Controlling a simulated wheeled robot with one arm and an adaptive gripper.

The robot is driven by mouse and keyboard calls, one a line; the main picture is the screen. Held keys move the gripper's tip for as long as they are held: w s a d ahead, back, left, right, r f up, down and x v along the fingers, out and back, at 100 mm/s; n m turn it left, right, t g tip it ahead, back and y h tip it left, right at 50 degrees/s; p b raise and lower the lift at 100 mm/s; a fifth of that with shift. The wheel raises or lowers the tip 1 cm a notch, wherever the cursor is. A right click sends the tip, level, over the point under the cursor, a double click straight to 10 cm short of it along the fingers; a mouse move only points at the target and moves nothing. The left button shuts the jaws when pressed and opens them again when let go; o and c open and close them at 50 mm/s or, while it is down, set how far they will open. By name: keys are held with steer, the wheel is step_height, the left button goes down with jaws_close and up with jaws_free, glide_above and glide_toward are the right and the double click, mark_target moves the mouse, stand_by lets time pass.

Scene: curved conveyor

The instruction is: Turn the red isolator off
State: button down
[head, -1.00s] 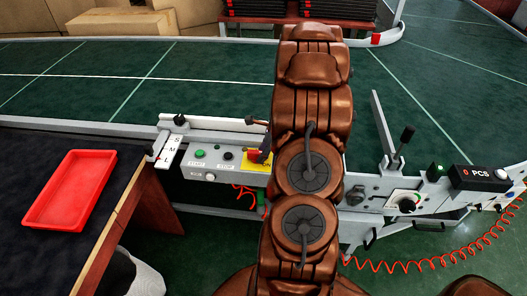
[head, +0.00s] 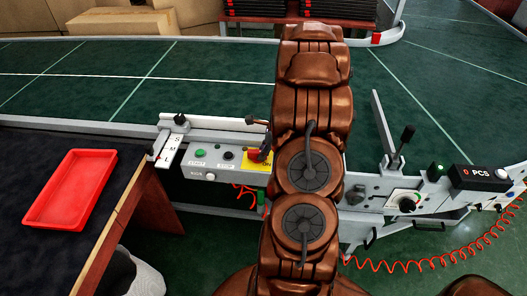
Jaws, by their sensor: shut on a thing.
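The red isolator (head: 256,157) is a small red knob on a yellow plate (head: 248,166), at the right end of the grey control box on the conveyor's near side. The word ON shows on the plate's lower right. My copper arm stands upright in front of the box and covers what lies right of the isolator. My gripper (head: 266,147) is mostly hidden behind the arm; only a small dark part shows at the isolator's right side. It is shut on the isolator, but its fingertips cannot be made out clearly.
The control box (head: 213,170) also carries a green button (head: 201,153) and a black one (head: 228,155). A red tray (head: 70,190) lies on the dark table at left. A PCS counter (head: 479,177) and a coiled red cable (head: 420,264) are at right. The green belt is clear.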

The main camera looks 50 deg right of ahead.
steer(key=shift+d+n, duration=0.1)
steer(key=shift+n, duration=0.2)
steer(key=n, duration=0.2)
steer(key=w+n+g, duration=0.1)
steer(key=shift+d+n+y, duration=0.3)
steer(key=shift+n+y, duration=0.1)
steer(key=n, duration=0.1)
steer(key=n+g+b, duration=0.1)
steer(key=n, duration=0.1)
steer(key=n+b, duration=0.1)
steer(key=shift+w+d+f+g+y, duration=0.1)
steer(key=shift+w+d+g+y, duration=0.05)
steer(key=shift+w+g+y, duration=0.25)
steer(key=n+g+b, duration=0.1)
steer(key=n, duration=0.1)
steer(key=n+b, duration=0.2)
steer(key=n, duration=0.1)
steer(key=shift+w+g, duration=0.35)
steer(key=shift+g, duration=0.05)
steer(key=shift+w+a+n+g+h+b, duration=0.2)
steer(key=shift+n+g+b, duration=0.2)
steer(key=shift+n, duration=0.7)
steer(key=shift+w+a+n+g+h+b, duration=0.1)
steer(key=shift+w+n+g+h+b, duration=0.25)
steer(key=shift+n, duration=0.75)
steer(key=shift+s, duration=0.2)
steer(key=c, duration=1)
jaws_free()
